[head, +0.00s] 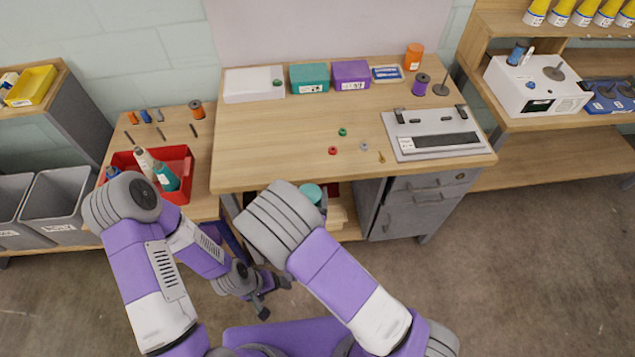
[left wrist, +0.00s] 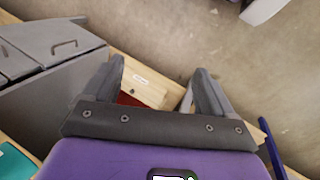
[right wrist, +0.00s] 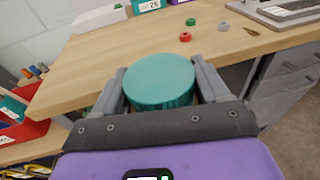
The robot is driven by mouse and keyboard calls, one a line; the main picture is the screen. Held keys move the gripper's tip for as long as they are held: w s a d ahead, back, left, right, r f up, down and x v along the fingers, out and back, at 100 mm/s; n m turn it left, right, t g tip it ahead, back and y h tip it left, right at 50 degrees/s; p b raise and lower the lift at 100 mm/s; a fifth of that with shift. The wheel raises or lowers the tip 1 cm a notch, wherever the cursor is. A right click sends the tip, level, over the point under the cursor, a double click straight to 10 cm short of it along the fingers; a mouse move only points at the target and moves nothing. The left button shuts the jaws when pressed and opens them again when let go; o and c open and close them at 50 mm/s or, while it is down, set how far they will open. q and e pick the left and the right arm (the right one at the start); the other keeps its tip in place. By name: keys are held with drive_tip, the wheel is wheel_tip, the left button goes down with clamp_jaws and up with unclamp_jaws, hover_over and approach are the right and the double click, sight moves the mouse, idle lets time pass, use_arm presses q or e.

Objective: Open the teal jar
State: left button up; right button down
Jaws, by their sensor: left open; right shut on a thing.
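The teal jar (right wrist: 160,82) is between the fingers of my right gripper (right wrist: 160,68) in the right wrist view, with its round teal top towards the camera. A finger is on each side of it. In the head view a bit of the teal jar (head: 311,193) shows beyond my right forearm, in front of the desk's edge; the rest is hidden. My left gripper (head: 272,294) is low, below and left of the jar in the head view. Its fingers are apart and empty in the left wrist view (left wrist: 158,82). Whether the lid is loose cannot be told.
The wooden desk (head: 270,150) holds boxes, spools, small rings and a grey device (head: 435,147). Left of it, a red bin (head: 182,160) holds bottles. A grey drawer unit (head: 410,205) stands under the desk. Open floor lies in front.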

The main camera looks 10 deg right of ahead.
use_arm(q)
drive_tip(key=w+d+r+m, duration=0.1)
drive_tip(key=w+r+m, duration=0.35)
drive_tip(key=w, duration=0.25)
drive_tip(key=w+d+r+m+g, duration=0.1)
drive_tip(key=w+d+r+m, duration=0.15)
drive_tip(key=w+m, duration=0.35)
drive_tip(key=w+r+m, duration=0.4)
drive_tip(key=w, duration=0.4)
wheel_tip(320, 180, up, 22)
drive_tip(key=m+g+y, duration=0.2)
drive_tip(key=m, duration=0.9)
hover_over(312, 193)
drive_tip(key=w+a, duration=0.2)
drive_tip(key=w, duration=0.1)
drive_tip(key=x, duration=1.1)
drive_tip(key=shift+a+f, duration=0.25)
drive_tip(key=shift+f, duration=0.15)
